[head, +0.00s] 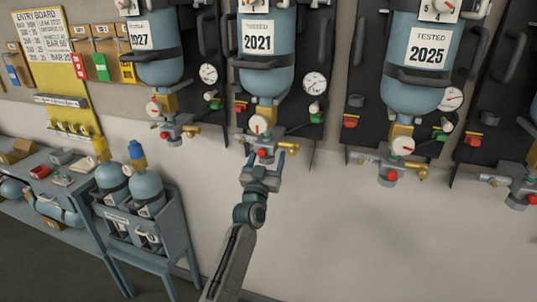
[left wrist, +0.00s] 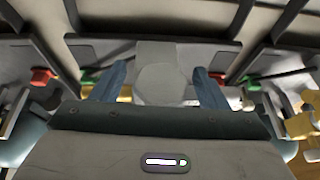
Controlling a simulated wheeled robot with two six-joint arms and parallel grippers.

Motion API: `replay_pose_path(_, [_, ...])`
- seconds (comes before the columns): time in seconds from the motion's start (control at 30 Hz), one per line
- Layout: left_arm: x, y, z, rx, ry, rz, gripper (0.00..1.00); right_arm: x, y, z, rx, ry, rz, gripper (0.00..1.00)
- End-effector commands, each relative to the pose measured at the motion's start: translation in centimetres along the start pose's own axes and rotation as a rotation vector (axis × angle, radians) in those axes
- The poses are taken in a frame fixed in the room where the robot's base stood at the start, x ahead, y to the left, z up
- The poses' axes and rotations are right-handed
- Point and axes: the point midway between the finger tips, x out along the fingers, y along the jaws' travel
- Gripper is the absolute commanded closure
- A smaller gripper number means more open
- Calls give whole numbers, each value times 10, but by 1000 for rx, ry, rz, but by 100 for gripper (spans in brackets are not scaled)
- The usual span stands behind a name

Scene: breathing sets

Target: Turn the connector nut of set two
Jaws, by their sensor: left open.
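The middle breathing set, a blue cylinder labelled 2021 (head: 258,45), hangs on a dark backplate. Below it are a small gauge (head: 258,124) and a grey connector with a red knob (head: 262,153) and a brass fitting. My left gripper (head: 264,160) is open just below this connector, fingers pointing up. In the left wrist view, a grey faceted nut (left wrist: 162,83) lies between the two blue fingers of my left gripper (left wrist: 158,72), with gaps showing on both sides. No set number reads clearly. My right gripper is not in view.
Neighbouring sets labelled 2027 (head: 160,55) and 2025 (head: 415,60) hang either side, with connectors at similar height. A blue stand (head: 150,240) holding two cylinders is at lower left, beside a bench. The pale wall (head: 350,235) below the sets is clear.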

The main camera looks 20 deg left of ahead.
Motion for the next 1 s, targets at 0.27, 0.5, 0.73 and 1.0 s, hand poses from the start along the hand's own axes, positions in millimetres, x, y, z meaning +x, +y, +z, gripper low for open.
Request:
replay_pose_path(0.27, [12, 0, 1, 0, -1, 0, 33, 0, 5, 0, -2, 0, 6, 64])
replay_pose_path(0.5, [12, 0, 0, 0, -1, 0, 46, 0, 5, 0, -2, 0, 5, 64])
replay_pose_path(0.73, [12, 0, 0, 0, -1, 0, 77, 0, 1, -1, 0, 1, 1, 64])
replay_pose_path(1.0, [11, 0, 2, -3, -1, 7, 77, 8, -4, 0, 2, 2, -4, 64])
